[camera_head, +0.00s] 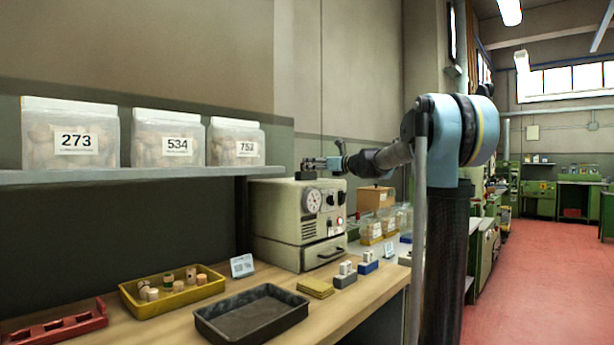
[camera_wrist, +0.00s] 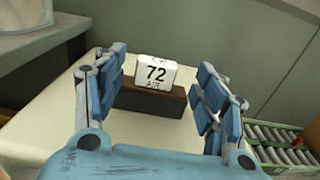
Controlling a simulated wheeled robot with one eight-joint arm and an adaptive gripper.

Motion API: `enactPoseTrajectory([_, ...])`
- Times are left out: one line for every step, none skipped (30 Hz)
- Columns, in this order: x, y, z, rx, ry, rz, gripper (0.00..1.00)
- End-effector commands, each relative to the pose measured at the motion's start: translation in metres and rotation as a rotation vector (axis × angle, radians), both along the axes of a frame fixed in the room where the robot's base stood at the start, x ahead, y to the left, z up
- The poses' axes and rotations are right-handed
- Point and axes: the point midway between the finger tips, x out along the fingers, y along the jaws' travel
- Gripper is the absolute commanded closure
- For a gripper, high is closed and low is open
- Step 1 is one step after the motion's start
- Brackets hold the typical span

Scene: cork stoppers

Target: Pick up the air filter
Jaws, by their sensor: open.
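No thing in view is clearly an air filter. In the wrist view, a small block (camera_wrist: 156,74) with a white face marked "72" stands on a dark brown base (camera_wrist: 150,101), on the pale top of the cream machine (camera_head: 275,212). My gripper (camera_wrist: 160,72) is open, with its blue fingers to the left and right of the block in the picture. I see no contact. In the head view my gripper (camera_head: 322,162) is over the machine's top, small and partly merged with dark shapes there. A yellow flat stack (camera_head: 315,287) lies on the bench; I cannot tell what it is.
A shelf (camera_head: 150,175) with labelled bins (camera_head: 70,135) is left of the machine. On the bench are a yellow tray (camera_head: 150,308) with corks, a dark tray (camera_head: 250,314), a red rack (camera_head: 60,328) and small blocks (camera_head: 345,276). A green crate (camera_wrist: 270,140) shows at lower right.

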Motion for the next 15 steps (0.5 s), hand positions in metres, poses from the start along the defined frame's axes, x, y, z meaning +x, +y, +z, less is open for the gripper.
enactPoseTrajectory([0.003, 0.005, -0.001, 0.000, 0.000, 0.002, 0.35])
enactPoseTrajectory([0.004, 0.008, -0.002, 0.000, 0.000, 0.002, 0.35])
enactPoseTrajectory([0.007, 0.012, -0.002, 0.000, 0.000, 0.003, 0.35])
enactPoseTrajectory([0.009, 0.016, -0.003, 0.000, 0.000, 0.003, 0.35])
enactPoseTrajectory([0.012, 0.019, -0.004, 0.000, 0.000, 0.003, 0.35])
enactPoseTrajectory([0.015, 0.024, -0.005, 0.000, 0.000, 0.002, 0.35])
enactPoseTrajectory([0.018, 0.027, -0.004, 0.000, 0.000, 0.002, 0.35])
enactPoseTrajectory([0.020, 0.030, -0.004, 0.000, 0.000, 0.003, 0.35])
enactPoseTrajectory([0.023, 0.033, -0.004, 0.000, 0.000, 0.002, 0.35])
enactPoseTrajectory([0.024, 0.035, -0.004, 0.000, 0.000, 0.001, 0.35])
enactPoseTrajectory([0.026, 0.036, -0.004, 0.000, 0.000, 0.000, 0.35])
enactPoseTrajectory([0.027, 0.037, -0.004, 0.000, 0.000, 0.000, 0.35])
enactPoseTrajectory([0.027, 0.038, -0.004, 0.000, 0.000, -0.001, 0.35])
enactPoseTrajectory([0.027, 0.038, -0.004, 0.000, 0.000, -0.001, 0.35])
enactPoseTrajectory([0.027, 0.037, -0.004, 0.000, 0.000, -0.001, 0.35])
